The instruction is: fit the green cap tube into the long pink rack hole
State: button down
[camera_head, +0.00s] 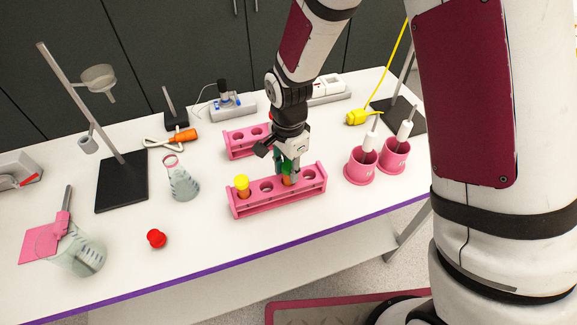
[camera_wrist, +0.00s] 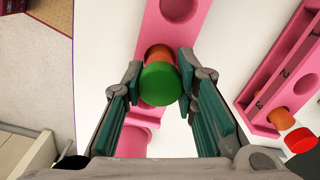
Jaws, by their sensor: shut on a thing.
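The green cap tube (camera_wrist: 160,84) has a green cap and orange contents. My gripper (camera_head: 285,167) is shut on it, with one finger on each side of the cap in the wrist view (camera_wrist: 159,88). The tube is upright or nearly so, over the long pink rack (camera_head: 278,198) at a hole right of its middle. I cannot tell how deep its lower end sits. The rack also shows under the tube in the wrist view (camera_wrist: 149,45). A yellow cap tube (camera_head: 242,185) stands in the rack's left end, and an empty hole (camera_head: 266,186) lies between.
A second pink rack (camera_head: 235,145) stands behind, partly hidden by my gripper; a red cap tube (camera_wrist: 299,140) shows there. Two pink cups (camera_head: 360,166) stand right. A flask (camera_head: 180,180) and a loose red cap (camera_head: 156,238) are left.

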jog(key=c, duration=1.2)
grip_release()
notch_tip(320, 180, up, 12)
jog(key=s+d+r+n+t, duration=0.3)
jog(key=s+d+r+n, duration=0.25)
jog(key=d+r, duration=0.55)
jog(key=s+d+r+n+t+b, duration=0.1)
jog(key=s+d+r+n, duration=0.1)
jog(key=s, duration=0.3)
jog(key=s+d+r+n+t, duration=0.1)
jog(key=s+d+r+n, duration=0.2)
jog(key=s+n, duration=0.1)
jog(key=shift+s+t+b, duration=0.3)
jog(key=shift+s+b, duration=0.1)
jog(key=shift+s, duration=0.25)
